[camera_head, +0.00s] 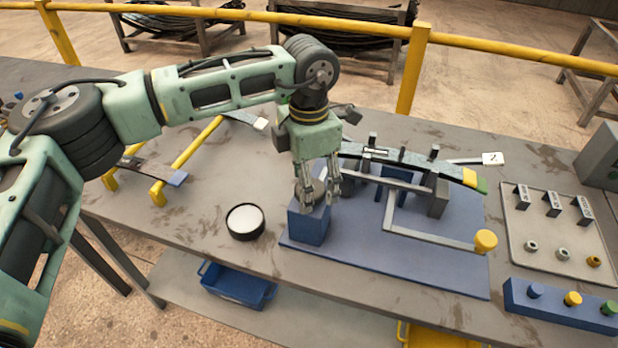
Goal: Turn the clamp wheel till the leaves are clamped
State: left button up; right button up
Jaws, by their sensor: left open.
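The leaf stack (415,161) lies lengthwise in the fixture on the blue base plate (420,265), between dark upright posts. Its right end shows a yellow and a green tip. A blue block (308,228) stands at the plate's left end. A dark round part, which looks like the clamp wheel (299,193), sits on top of it, mostly hidden by my gripper. My left gripper (320,198) points down over this wheel, open, with its fingers around or just above it; contact cannot be told. My right gripper is out of view.
A crank bar with a yellow knob (485,241) reaches across the plate's right side. A round black-rimmed dish (245,221) stands left of the block. A parts tray (558,258) and a blue button box (560,305) are at right. A yellow rail (350,26) runs behind the table.

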pick_arm(q)
jog(key=shift+f, duration=0.15)
jog(key=shift+c, duration=0.5)
jog(key=c, duration=1)
